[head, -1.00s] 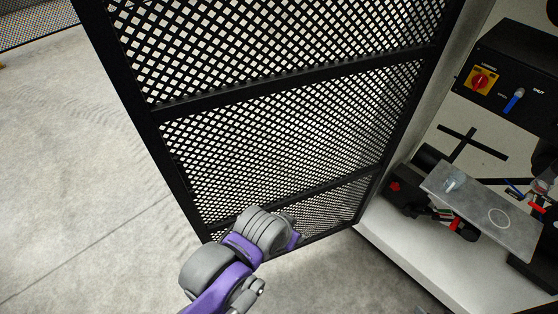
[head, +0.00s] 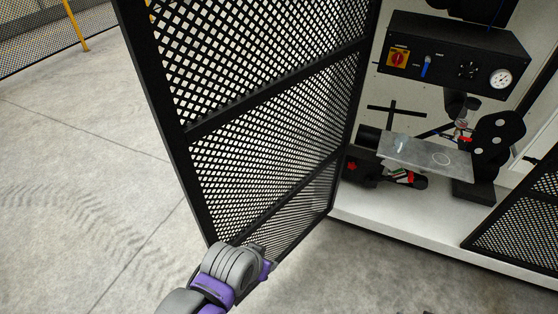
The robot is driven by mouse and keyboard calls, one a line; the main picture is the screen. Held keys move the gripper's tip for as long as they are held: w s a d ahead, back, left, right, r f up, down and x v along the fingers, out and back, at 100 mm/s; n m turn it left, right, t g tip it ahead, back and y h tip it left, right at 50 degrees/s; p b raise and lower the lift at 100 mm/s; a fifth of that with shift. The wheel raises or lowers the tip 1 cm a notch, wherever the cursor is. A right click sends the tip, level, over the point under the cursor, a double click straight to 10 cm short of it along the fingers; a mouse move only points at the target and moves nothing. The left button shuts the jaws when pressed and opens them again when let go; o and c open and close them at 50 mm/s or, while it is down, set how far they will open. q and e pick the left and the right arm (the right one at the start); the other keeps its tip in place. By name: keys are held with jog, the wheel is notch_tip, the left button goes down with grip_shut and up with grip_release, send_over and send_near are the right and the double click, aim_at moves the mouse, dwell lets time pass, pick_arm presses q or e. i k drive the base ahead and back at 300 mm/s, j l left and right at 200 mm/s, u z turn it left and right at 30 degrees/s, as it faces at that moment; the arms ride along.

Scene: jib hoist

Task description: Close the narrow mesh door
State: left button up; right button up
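The black-framed mesh door (head: 266,98) stands open, at an angle to the white cabinet. Its far edge meets the cabinet's left side, and its near edge runs down the left of the head view. A grey and purple arm (head: 232,274) of mine, apparently the left, comes in from the bottom. Its front end is at the door's lower near corner, overlapping the frame in the picture. I cannot tell whether it touches the door. The fingers of that arm do not show. My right gripper does not show.
The open cabinet holds a black control box (head: 455,56) with a gauge, a grey metal plate (head: 420,154) and other fittings. Another black mesh panel (head: 522,218) stands at the right edge. A yellow post (head: 76,27) stands far left. The concrete floor (head: 80,180) at left is clear.

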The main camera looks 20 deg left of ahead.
aim_at(133, 16)
jog(key=k+j+z, duration=0.2)
jog(key=j, duration=0.3)
jog(key=k+j+z, duration=0.2)
jog(key=j+z, duration=0.1)
jog(key=j, duration=0.35)
jog(key=k+j+z, duration=0.15)
jog(key=j, duration=0.25)
jog(key=j+z, duration=0.1)
jog(key=j, duration=0.35)
jog(key=i+j+z, duration=0.1)
jog(key=j, duration=0.4)
jog(key=i+j+z, duration=0.1)
jog(key=j, duration=0.4)
